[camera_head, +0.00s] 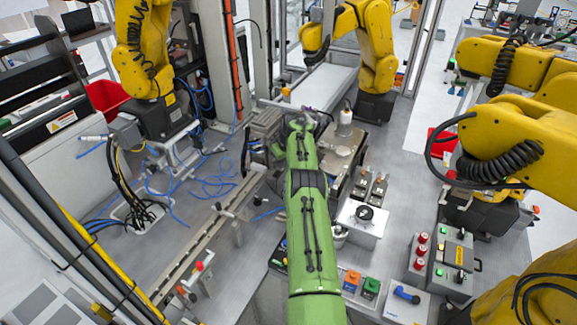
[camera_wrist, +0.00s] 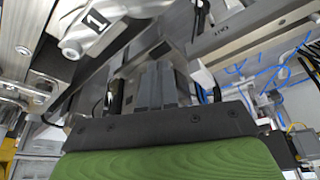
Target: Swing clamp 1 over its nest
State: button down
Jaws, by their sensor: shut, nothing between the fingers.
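My gripper (camera_wrist: 160,72) is shut and empty. Its dark fingers show just below and to the right of the clamp; I cannot tell whether they touch it. In the head view my green arm reaches to the fixture at the back and hides the fingers. I cannot make out the nest for certain; a bright metal block (camera_wrist: 22,50) lies left of the clamp.
Yellow robot arms stand at the back left (camera_head: 140,50), back centre (camera_head: 372,45) and right (camera_head: 500,140). A control box with red buttons (camera_head: 445,262) and a white box with a black knob (camera_head: 362,222) stand right of my arm. Blue cables (camera_head: 215,185) lie on the left.

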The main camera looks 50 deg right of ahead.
jog(key=shift+s+a+f+b, duration=0.25)
jog(key=shift+s+f+b, duration=0.4)
jog(key=shift+s+b, duration=0.25)
jog(key=shift+s+a, duration=0.15)
jog(key=shift+s, duration=0.4)
jog(key=shift+s+a, duration=0.15)
jog(key=shift+s, duration=0.35)
